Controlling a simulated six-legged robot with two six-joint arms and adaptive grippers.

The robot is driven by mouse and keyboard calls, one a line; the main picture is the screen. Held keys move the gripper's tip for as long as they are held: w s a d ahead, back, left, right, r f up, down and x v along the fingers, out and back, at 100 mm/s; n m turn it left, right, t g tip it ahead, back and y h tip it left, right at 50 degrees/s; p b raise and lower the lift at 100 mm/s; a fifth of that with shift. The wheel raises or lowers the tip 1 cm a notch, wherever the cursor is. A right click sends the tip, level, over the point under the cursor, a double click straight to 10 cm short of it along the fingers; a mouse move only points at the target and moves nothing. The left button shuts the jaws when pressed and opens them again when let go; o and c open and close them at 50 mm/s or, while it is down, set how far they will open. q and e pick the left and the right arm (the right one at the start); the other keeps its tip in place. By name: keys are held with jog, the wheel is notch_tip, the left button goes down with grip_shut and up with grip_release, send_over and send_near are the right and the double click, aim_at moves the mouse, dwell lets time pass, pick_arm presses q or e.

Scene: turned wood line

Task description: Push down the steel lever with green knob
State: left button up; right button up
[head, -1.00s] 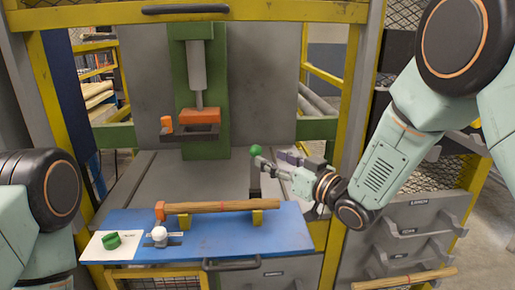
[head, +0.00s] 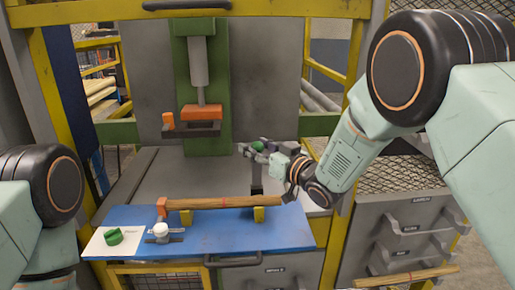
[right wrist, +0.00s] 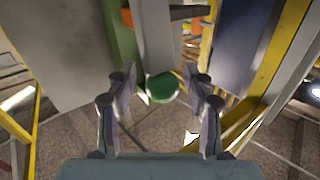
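The green knob (head: 258,147) tops the steel lever (head: 256,175), which stands behind the right part of the blue board. My right gripper (head: 255,148) is at the knob in the head view. In the right wrist view the knob (right wrist: 162,88) sits between the two spread fingers of my right gripper (right wrist: 160,95), with gaps on both sides. Most of the lever's upper shaft is hidden by the gripper in the head view. My left arm is at the left edge; its gripper is out of view.
A wooden spindle (head: 222,203) rests on yellow supports on the blue board (head: 210,240). A white knob (head: 160,230) and a green piece (head: 114,237) are at the board's left. The green press with an orange block (head: 202,111) stands behind. Grey drawers (head: 400,225) are at the right.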

jog(key=shift+s+a+r, duration=0.1)
jog(key=shift+s+r, duration=0.05)
jog(key=shift+s, duration=0.1)
jog(key=c, duration=0.4)
jog(key=shift+w, duration=0.1)
grip_shut()
jog(key=shift+f, duration=0.2)
